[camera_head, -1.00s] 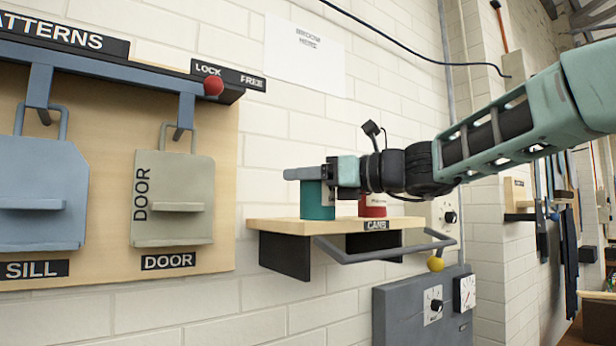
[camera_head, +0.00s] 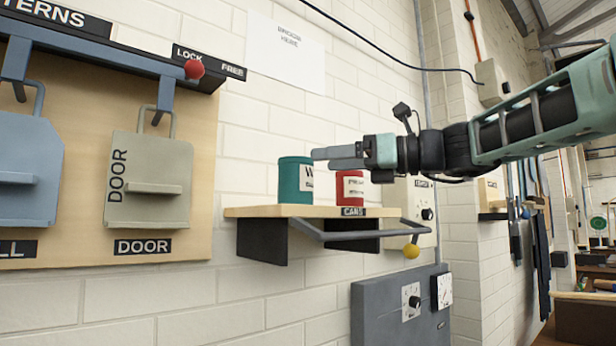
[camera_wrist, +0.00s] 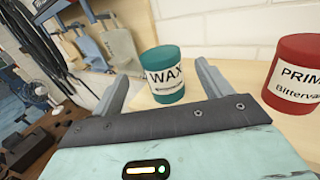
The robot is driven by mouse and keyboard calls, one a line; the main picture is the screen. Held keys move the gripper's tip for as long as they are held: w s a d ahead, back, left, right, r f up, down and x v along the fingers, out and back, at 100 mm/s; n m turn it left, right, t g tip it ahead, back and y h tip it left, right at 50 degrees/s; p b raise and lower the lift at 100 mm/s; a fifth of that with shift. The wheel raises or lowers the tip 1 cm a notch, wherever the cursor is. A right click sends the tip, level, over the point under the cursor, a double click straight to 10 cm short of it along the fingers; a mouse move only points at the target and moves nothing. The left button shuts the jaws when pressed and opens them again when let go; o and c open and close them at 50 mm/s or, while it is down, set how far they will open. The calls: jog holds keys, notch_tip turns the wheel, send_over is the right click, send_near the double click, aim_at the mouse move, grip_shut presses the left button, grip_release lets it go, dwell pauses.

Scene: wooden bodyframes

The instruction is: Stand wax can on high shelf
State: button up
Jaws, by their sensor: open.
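The teal wax can (camera_head: 292,181) stands upright on the small wooden shelf (camera_head: 262,212) labelled CANS. In the wrist view its WAX label (camera_wrist: 164,76) faces me, and the can stands just beyond the space between my fingers. My gripper (camera_head: 330,158) is open and empty, beside the can on its right in the head view. In the wrist view the fingertips (camera_wrist: 163,75) are spread to either side of the can, with no contact visible. A red primer can (camera_head: 349,187) stands upright on the same shelf, to the right of the wax can.
A grey bar (camera_head: 350,233) with a yellow ball (camera_head: 411,251) runs along the shelf front. A pattern board with a DOOR pattern (camera_head: 150,182) hangs on the left. A grey box (camera_head: 398,305) with dials is below right. The shelf surface between the cans is bare.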

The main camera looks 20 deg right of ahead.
jog(key=v, duration=0.2)
jog(key=shift+s+d, duration=0.2)
dwell(0.5)
